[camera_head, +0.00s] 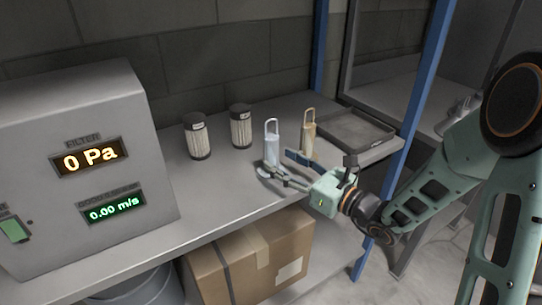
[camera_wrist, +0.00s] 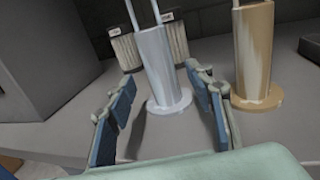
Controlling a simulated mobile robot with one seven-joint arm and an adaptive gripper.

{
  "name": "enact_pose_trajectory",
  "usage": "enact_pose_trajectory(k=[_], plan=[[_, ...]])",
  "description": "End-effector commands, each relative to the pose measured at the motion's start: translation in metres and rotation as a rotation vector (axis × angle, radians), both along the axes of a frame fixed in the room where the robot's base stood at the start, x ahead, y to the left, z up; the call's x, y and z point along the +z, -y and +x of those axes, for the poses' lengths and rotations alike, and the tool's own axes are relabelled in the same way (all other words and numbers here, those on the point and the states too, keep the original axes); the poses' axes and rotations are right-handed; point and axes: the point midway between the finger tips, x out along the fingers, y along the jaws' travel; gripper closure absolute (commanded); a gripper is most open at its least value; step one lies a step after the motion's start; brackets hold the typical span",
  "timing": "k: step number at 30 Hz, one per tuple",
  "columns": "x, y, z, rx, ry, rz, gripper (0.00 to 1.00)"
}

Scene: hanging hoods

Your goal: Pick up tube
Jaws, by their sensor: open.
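A silver tube (camera_head: 271,147) with a flanged foot and a loop handle on top stands upright on the grey bench; it also shows in the wrist view (camera_wrist: 160,65). A similar tan tube (camera_head: 308,136) stands to its right, also in the wrist view (camera_wrist: 254,50). My gripper (camera_head: 276,165) is open in front of the silver tube. In the wrist view its blue-padded fingers (camera_wrist: 162,78) appear on either side of the silver tube's lower part. I cannot tell whether either finger touches it.
Two dark-capped filter cartridges (camera_head: 197,136) (camera_head: 240,126) stand behind and left on the bench (camera_head: 205,210). A shallow grey tray (camera_head: 355,129) lies to the right. A grey display box (camera_head: 85,165) is at left. A blue post (camera_head: 405,140) rises beside my arm.

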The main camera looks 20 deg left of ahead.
Motion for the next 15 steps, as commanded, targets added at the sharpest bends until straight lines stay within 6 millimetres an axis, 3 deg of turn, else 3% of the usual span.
enact_pose_trajectory(k=[9,15], plan=[[0.001,-0.039,0.020,0.003,0.002,-0.001,0.52],[0.002,-0.043,0.022,0.001,0.001,0.000,0.52]])
